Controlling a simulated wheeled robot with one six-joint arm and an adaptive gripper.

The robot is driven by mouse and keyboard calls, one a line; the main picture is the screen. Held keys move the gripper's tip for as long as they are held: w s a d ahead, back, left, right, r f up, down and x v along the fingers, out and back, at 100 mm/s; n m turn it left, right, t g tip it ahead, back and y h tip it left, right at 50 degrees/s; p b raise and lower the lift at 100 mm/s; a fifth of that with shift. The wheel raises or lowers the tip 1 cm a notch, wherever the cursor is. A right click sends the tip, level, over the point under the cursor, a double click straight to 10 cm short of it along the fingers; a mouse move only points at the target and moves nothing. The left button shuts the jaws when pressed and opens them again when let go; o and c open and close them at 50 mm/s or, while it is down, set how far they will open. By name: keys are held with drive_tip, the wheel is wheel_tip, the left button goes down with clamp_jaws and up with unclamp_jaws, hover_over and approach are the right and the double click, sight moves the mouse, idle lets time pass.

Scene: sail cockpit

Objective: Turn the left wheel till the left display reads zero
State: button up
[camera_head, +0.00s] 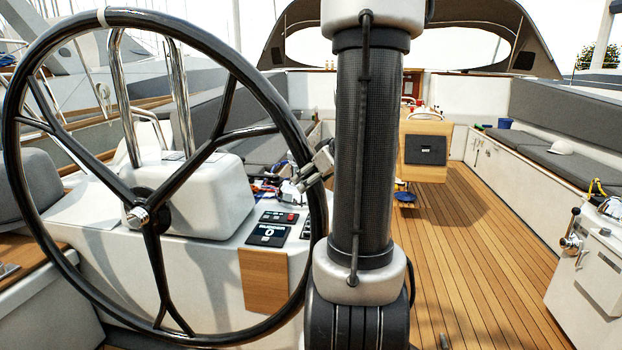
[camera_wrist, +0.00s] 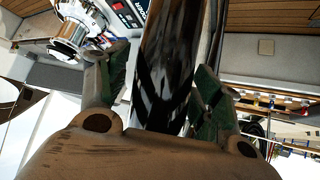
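The left wheel (camera_head: 152,240) is a large black ring with dark spokes and a silver hub. A white band marks its rim near the top. The left display (camera_head: 268,233), a small dark panel on the white console, shows a "0" under a line too small to read. My gripper (camera_head: 312,168) is at the right side of the rim, partly hidden behind my arm. In the wrist view, the black rim (camera_wrist: 165,70) passes between the green-padded fingers of my gripper (camera_wrist: 162,85). A gap shows at the left finger; the right finger is close to the rim or touching it.
The white console (camera_head: 200,200) stands behind the wheel, with a red-buttoned panel (camera_head: 279,217) above the display. Steel rails (camera_head: 122,95) rise behind the wheel. The teak deck (camera_head: 455,250) is open to the right, with a wooden table (camera_head: 427,150) farther back.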

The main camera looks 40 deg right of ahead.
drive_tip(key=v, duration=1.2)
idle(0.5)
